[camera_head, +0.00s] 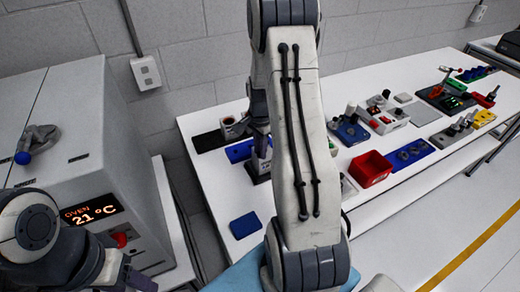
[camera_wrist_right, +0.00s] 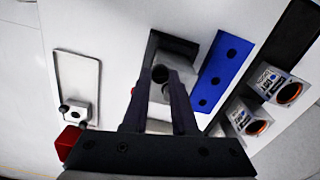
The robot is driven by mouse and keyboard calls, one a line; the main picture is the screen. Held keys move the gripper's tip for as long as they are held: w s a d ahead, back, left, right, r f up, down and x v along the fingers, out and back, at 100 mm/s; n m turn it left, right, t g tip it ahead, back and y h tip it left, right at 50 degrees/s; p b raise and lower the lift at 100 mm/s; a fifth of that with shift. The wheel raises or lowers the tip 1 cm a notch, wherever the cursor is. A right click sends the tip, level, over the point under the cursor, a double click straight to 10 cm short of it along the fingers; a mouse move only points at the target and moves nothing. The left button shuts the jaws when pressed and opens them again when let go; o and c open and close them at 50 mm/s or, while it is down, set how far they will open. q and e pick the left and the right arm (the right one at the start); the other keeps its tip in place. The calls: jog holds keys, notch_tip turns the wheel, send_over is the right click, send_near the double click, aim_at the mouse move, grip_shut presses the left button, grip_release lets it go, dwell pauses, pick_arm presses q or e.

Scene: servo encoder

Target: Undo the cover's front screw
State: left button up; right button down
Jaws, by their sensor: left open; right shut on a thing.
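My right gripper (camera_wrist_right: 160,92) is shut on a dark round-ended piece (camera_wrist_right: 159,74) in the right wrist view. The piece is above a grey block (camera_wrist_right: 178,50) on a dark base; whether they touch, I cannot tell. In the head view my right gripper (camera_head: 260,130) is partly hidden behind its own arm, over a pale unit with a dark base (camera_head: 258,168). No screw or cover can be made out. My left gripper (camera_head: 138,281) is open and empty at the bottom left, by the oven, mostly cut off.
A blue plate with holes (camera_wrist_right: 221,70) lies beside the block. A red bin (camera_head: 371,168) and a blue pad (camera_head: 245,225) are on the white bench. The oven (camera_head: 95,150) stands at the left.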

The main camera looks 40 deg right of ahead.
jog(key=n, duration=0.6)
jog(key=shift+n, duration=0.4)
dwell(0.4)
jog(key=c, duration=0.7)
grip_release()
jog(key=shift+r, duration=0.1)
jog(key=shift+r+b, duration=0.4)
notch_tip(320, 180, up, 10)
jog(key=shift+f+b, duration=0.25)
jog(key=shift+b, duration=0.65)
